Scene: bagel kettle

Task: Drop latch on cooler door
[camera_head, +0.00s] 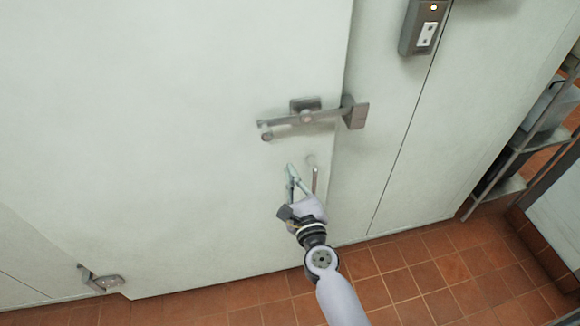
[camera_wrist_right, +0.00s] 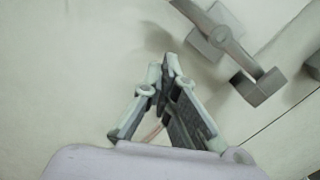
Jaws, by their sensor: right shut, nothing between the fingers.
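The cooler door (camera_head: 190,110) is a large pale panel filling the left and middle of the head view. My left gripper is not in view.
A grey box with an orange light (camera_head: 423,27) is on the wall at upper right. A metal shelf (camera_head: 520,150) stands at far right. The tiled floor (camera_head: 440,270) is clear.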

